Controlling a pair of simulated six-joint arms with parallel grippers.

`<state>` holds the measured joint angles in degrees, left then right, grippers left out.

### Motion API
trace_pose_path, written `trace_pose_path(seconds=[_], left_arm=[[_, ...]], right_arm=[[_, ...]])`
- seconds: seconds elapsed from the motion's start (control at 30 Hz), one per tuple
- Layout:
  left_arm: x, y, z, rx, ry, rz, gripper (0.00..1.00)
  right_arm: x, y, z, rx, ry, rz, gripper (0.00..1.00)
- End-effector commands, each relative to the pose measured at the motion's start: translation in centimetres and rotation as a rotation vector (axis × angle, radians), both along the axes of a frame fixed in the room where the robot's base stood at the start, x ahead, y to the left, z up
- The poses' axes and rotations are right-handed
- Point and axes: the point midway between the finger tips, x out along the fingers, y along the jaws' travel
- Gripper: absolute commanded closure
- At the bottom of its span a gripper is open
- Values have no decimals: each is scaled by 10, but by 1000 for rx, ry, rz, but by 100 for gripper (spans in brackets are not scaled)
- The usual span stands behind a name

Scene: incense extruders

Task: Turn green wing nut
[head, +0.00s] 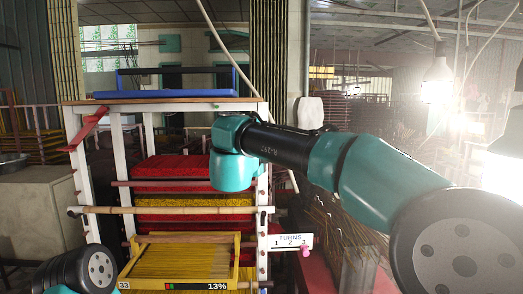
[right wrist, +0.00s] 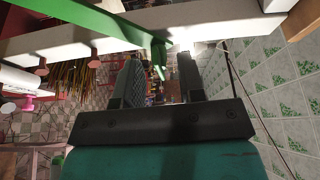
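The green wing nut shows in the right wrist view as a green fin (right wrist: 160,62) at the end of a long green strip. In the head view a small green spot (head: 215,106) shows on the rack's top beam. My right gripper (right wrist: 163,72) has its two dark fingers apart, with the fin seen in the gap between them. I cannot tell whether either finger touches it. In the head view my right arm's teal wrist is in front of the rack and its fingers are hidden. Only a piece of my left arm shows at the bottom left; its gripper is out of view.
The white-post rack (head: 140,107) holds red and yellow incense bundles. A yellow tray (head: 233,250) with a 13% display is low in front. A "TURNS 1 2 3" sign (head: 291,237) with a pink peg is at its right. A blue tray (head: 160,93) sits on top.

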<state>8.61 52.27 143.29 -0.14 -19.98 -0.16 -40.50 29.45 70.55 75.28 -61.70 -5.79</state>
Motion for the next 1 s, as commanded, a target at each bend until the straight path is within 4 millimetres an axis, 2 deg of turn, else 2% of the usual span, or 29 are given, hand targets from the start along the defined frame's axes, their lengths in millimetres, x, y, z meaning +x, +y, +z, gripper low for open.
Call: trace_pose_path(seconds=[0.17,0.37,1.0], left_arm=[[0,0,0,0,0,0,54],[0,0,0,0,0,0,54],[0,0,0,0,0,0,54]], right_arm=[[-5,2,0,-1,0,1,64],[-28,11,0,0,-1,3,64],[-141,52,-2,0,-1,3,64]])
